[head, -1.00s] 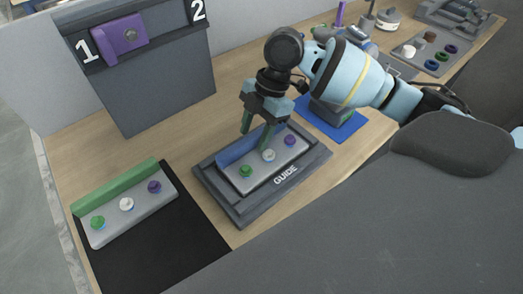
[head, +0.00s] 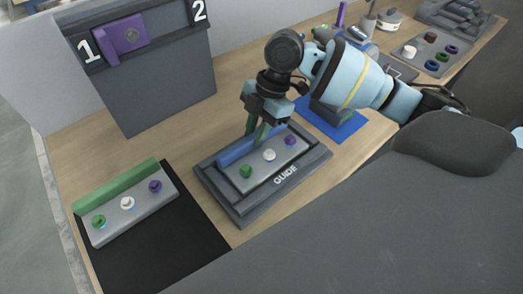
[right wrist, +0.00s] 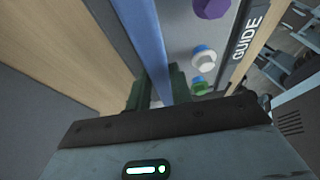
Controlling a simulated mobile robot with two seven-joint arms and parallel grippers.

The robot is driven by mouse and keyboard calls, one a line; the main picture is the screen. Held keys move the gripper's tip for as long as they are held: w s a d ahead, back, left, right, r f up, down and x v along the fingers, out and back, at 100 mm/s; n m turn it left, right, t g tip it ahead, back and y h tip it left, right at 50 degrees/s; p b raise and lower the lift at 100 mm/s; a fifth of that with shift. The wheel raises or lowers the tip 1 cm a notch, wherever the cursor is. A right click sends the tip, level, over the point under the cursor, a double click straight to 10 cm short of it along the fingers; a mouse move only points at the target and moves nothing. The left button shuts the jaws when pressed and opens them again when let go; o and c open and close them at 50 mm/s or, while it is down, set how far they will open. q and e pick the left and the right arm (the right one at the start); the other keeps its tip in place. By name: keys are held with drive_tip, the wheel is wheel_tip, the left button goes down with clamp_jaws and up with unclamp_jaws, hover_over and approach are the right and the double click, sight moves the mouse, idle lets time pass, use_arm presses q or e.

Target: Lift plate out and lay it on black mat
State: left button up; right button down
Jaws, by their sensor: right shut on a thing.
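The grey plate (head: 268,169) with a blue upright rail (head: 236,152) along its back edge and green, white and purple knobs lies in the dark tray marked GUIDE (head: 247,208). My right gripper (head: 259,137) points down at the plate, shut on the blue rail. In the right wrist view its fingers (right wrist: 157,92) stand on both sides of the rail (right wrist: 150,45). The black mat (head: 190,238) lies to the left of the tray. A second grey plate (head: 140,213), with a green rail and three knobs, lies partly over the mat's far part. My left gripper is not in view.
A dark cabinet (head: 150,95) numbered 1 and 2, with a purple handle piece, stands behind. A blue mat (head: 345,128) with an object on it lies to the right. More trays and parts stand at the far right. The mat's near part is bare.

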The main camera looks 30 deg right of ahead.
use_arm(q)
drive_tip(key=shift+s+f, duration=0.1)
use_arm(e)
drive_tip(key=shift+r, duration=0.5)
wheel_tip(320, 180, up, 3)
drive_tip(key=shift+w+r, duration=0.1)
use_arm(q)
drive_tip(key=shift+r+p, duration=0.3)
use_arm(e)
drive_tip(key=s+a, duration=0.3)
drive_tip(key=s, duration=0.4)
drive_tip(key=s+a+r, duration=0.1)
drive_tip(key=s+a, duration=0.2)
drive_tip(key=s, duration=0.5)
drive_tip(key=shift+r, duration=0.15)
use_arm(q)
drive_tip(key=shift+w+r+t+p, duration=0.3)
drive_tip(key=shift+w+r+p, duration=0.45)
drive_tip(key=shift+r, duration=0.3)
use_arm(e)
drive_tip(key=shift+r, duration=0.6)
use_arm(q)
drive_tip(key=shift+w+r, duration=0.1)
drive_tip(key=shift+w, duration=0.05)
use_arm(e)
drive_tip(key=shift+r, duration=0.1)
